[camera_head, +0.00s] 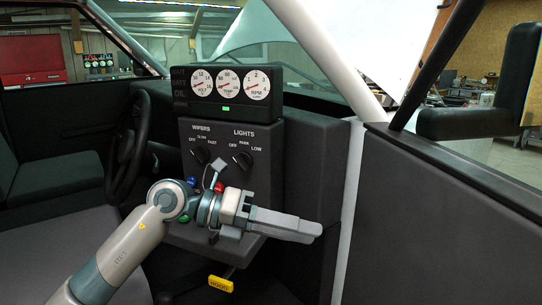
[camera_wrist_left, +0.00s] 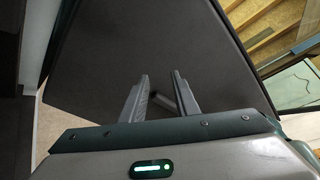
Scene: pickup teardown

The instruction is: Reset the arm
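My left arm reaches in from the lower left in the head view, in front of the truck's dashboard panel (camera_head: 270,165). My left gripper (camera_head: 304,229) points right, towards the dark door panel (camera_head: 450,230). In the left wrist view the two fingers of the left gripper (camera_wrist_left: 162,74) stand apart, with a gap between them. A short grey rod (camera_wrist_left: 160,102) shows behind that gap; I cannot tell how far off it is. Nothing is seen held. The dark panel (camera_wrist_left: 140,40) fills most of the wrist view ahead of the fingers. My right gripper is not in view.
A gauge cluster (camera_head: 228,88) sits atop the dashboard. Wiper and light knobs (camera_head: 242,159), a red knob (camera_head: 219,187) and a blue knob (camera_head: 193,182) are close to my left wrist. A yellow hood lever (camera_head: 220,284) is below. The steering wheel (camera_head: 133,140) is left.

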